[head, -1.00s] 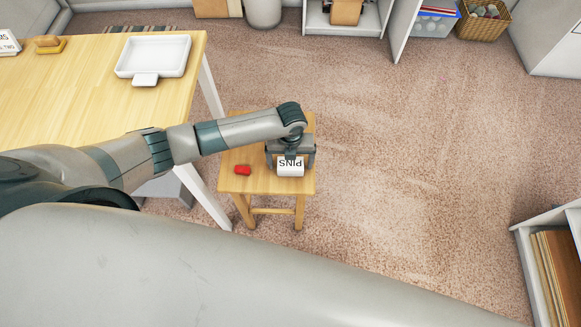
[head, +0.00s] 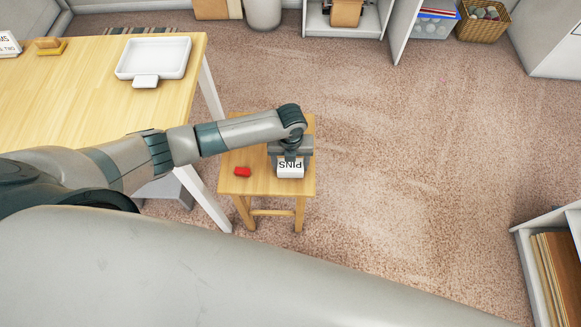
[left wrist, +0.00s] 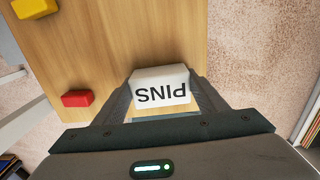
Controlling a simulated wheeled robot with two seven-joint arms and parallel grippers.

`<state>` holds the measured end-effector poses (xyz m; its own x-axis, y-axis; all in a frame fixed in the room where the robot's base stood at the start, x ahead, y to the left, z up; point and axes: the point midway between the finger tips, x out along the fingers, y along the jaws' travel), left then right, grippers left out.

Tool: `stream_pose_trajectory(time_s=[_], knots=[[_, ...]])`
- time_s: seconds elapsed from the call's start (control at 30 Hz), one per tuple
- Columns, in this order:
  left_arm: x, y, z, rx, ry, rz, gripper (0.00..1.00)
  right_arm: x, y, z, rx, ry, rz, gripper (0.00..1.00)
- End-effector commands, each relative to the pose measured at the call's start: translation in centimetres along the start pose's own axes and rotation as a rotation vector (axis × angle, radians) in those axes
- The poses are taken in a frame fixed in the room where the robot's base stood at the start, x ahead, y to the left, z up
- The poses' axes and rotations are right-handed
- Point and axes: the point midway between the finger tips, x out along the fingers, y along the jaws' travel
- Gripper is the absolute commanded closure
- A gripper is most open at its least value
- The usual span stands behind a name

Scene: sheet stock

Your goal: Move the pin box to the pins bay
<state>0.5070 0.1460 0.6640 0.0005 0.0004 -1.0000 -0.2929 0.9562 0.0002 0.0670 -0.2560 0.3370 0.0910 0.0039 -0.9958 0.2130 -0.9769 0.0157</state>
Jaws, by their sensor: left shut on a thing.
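The pin box (head: 290,170) is a small white box with "PINS" printed on it. It is at the right side of a small wooden stool, and I cannot tell whether it touches the top. My left gripper (head: 290,156) comes down over it and is shut on it. In the left wrist view, the pin box (left wrist: 160,88) sits between the two fingers (left wrist: 160,97). My right gripper is not in view. I cannot make out a bay marked for pins.
The stool (head: 262,185) also carries a red block (head: 242,172); a yellow block (left wrist: 35,8) shows in the left wrist view. A wooden table (head: 60,95) with a white tray (head: 153,57) stands at left. Shelves (head: 345,20) and a basket (head: 484,20) are at the back. Carpet at right is clear.

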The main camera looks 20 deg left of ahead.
Motion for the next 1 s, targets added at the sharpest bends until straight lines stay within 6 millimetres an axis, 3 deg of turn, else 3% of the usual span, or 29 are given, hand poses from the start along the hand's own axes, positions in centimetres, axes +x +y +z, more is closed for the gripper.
stream_pose_trajectory(time_s=[1.0], knots=[[-4.0,0.0,0.0,0.0,0.0,0.0,0.79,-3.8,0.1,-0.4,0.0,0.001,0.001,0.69]])
